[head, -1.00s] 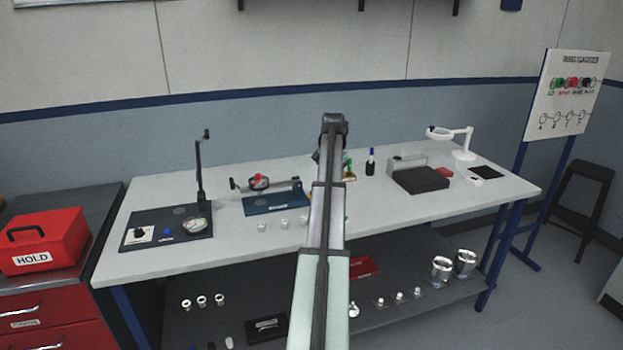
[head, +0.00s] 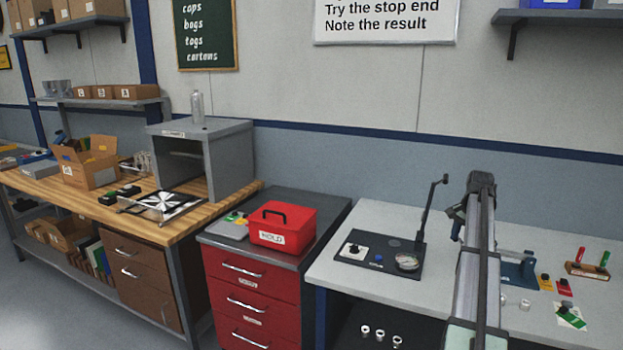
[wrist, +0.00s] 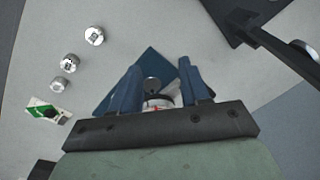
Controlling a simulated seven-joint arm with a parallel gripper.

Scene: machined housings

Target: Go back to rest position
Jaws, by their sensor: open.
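My gripper (wrist: 160,72) is open in the wrist view, its two dark blue fingers apart above the bench. Below and between the fingers are a blue fixture plate (wrist: 148,62) and a round white-and-red part (wrist: 160,100), partly hidden by the gripper body. I cannot see the fingers holding anything. In the head view my arm reaches over the light grey bench (head: 385,215), and the fingertips are not clear there. The blue fixture (head: 518,268) shows just right of my arm, partly hidden by it.
Several small metal cylinders (wrist: 94,36) and a green-and-white card (wrist: 42,110) lie left of the gripper in the wrist view. A black gauge stand (head: 379,255) with an upright post stands left of my arm. A red HOLD box (head: 283,224) sits on the drawer cabinet.

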